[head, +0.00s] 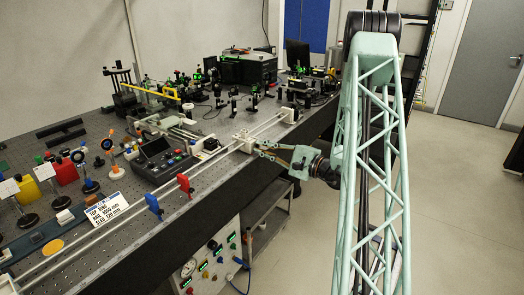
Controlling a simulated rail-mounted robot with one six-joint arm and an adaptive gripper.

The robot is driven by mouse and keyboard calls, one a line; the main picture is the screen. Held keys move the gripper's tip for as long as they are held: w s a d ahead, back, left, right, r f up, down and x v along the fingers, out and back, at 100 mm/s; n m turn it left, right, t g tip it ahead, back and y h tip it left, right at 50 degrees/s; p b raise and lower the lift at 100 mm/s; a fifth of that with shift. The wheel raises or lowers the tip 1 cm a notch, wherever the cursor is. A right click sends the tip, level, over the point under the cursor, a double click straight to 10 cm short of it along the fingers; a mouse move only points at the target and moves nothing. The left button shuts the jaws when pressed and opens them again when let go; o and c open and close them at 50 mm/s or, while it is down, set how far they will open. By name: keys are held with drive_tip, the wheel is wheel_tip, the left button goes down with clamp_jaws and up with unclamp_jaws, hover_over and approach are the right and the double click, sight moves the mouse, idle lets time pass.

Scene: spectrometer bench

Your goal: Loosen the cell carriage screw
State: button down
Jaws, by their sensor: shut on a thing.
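My gripper (262,149) reaches in from the right at the bench's front edge. The cell carriage screw is too small to make out and is hidden between the fingertips. The carriage sits on the long pale rail (120,214) that runs along the front of the bench.
A blue clip (153,203) and a red clip (184,183) stand on the rail to the left. A dark control box (162,160) with buttons lies behind it. Optics mounts crowd the bench behind. A panel with gauges (212,262) is below. Open floor lies right.

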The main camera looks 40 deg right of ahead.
idle(0.3)
drive_tip(key=c, duration=2.7)
unclamp_jaws()
drive_tip(key=shift+r+m+p, duration=0.1)
drive_tip(key=shift+m+p, duration=0.6)
drive_tip(key=shift+p, duration=0.2)
drive_tip(key=shift+m+p, duration=3)
drive_tip(key=shift+p, duration=0.45)
